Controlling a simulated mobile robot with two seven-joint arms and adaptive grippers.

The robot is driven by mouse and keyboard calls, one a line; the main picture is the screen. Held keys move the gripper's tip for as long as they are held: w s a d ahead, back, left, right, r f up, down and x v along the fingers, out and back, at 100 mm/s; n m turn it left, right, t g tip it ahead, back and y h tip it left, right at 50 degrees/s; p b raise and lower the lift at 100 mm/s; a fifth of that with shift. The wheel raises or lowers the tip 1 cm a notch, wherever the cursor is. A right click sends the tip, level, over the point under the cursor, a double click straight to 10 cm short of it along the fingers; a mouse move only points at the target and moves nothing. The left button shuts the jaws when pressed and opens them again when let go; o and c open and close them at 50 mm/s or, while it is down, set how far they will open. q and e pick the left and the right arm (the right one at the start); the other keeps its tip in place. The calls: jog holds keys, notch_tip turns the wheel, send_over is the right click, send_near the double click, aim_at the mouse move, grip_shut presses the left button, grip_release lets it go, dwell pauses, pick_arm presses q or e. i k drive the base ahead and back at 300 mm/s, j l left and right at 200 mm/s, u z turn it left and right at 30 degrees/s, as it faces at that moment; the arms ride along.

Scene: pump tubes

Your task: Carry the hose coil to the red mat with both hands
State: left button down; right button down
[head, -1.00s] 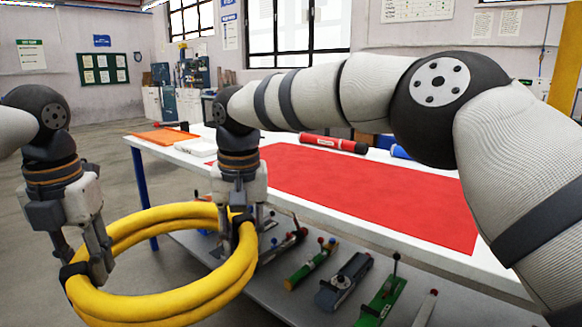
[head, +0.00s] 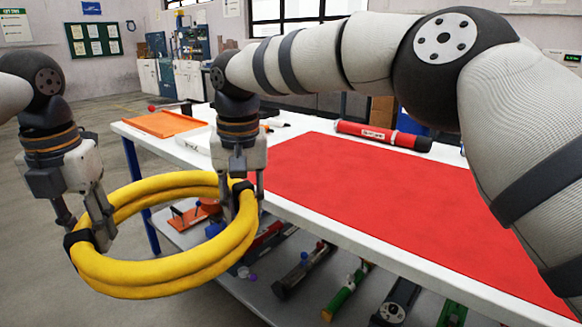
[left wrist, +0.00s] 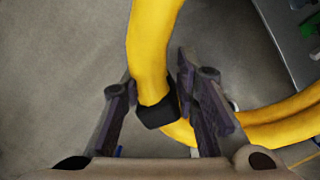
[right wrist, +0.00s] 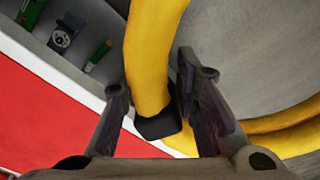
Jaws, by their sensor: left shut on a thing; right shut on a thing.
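A yellow hose coil (head: 165,272) with black bands hangs roughly level off the table's near left edge. My left gripper (head: 90,238) is shut on the coil's left side at a black band; the band (left wrist: 158,112) shows between its fingers in the left wrist view. My right gripper (head: 240,205) is shut on the coil's right side at another black band, and the hose (right wrist: 150,60) lies between its fingers in the right wrist view. The red mat (head: 390,200) lies flat on the white table, to the right of the coil. My right arm hides part of the area behind the mat.
The white table (head: 190,152) holds an orange tray (head: 163,123) at its far left and a red tube (head: 383,136) behind the mat. Several tools lie on the grey lower shelf (head: 262,295). The mat's visible surface is clear. Bare floor is at the left.

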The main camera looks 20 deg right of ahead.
aim_at(407, 187)
jog(key=i, duration=1.15)
jog(key=i+z, duration=0.15)
jog(key=z, duration=0.35)
jog(key=i+j+z, duration=0.1)
jog(key=z, duration=0.35)
jog(key=i+z, duration=0.1)
jog(key=z, duration=1.4)
